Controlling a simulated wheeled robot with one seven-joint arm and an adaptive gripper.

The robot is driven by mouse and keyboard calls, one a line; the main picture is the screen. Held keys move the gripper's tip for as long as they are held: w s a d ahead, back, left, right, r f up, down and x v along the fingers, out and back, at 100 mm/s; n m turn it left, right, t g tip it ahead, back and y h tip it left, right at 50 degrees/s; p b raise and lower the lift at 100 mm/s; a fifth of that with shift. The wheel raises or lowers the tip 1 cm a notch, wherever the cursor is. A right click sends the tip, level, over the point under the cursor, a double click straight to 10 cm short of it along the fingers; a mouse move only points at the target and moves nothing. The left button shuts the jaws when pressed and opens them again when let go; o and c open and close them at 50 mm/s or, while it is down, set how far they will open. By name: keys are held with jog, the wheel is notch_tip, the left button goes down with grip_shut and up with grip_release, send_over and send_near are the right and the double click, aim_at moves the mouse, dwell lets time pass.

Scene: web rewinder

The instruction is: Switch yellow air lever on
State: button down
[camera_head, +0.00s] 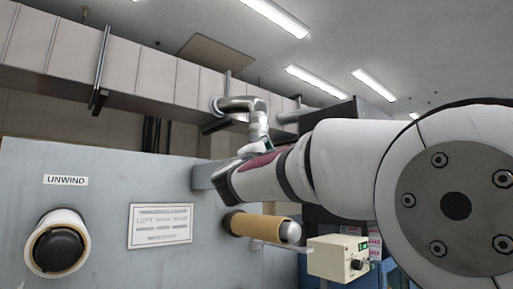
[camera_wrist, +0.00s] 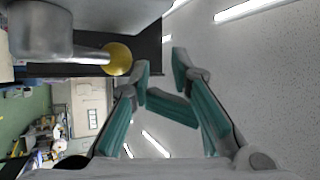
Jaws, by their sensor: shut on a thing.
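A yellow round knob (camera_wrist: 117,58) on a grey rod shows at the upper left of the wrist view, and I take it for the yellow air lever. My gripper (camera_wrist: 162,62) has teal finger pads drawn partway together, with a narrow gap between the tips. Its left fingertip is close beside the knob, and I cannot tell whether they touch. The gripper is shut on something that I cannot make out. In the head view my arm hides the lever and the gripper's fingertips.
A grey machine panel (camera_head: 115,240) fills the lower left of the head view, with an UNWIND label (camera_head: 66,180). A brown roll (camera_head: 258,228) sticks out below my arm, near a beige control box (camera_head: 338,260). A duct (camera_head: 150,70) runs overhead.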

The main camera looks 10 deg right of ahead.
jog(key=shift+w+d+m+g, duration=0.1)
jog(key=shift+d+m+g, duration=0.1)
jog(key=shift+m+g, duration=0.1)
jog(key=shift+f, duration=0.1)
dwell(0.3)
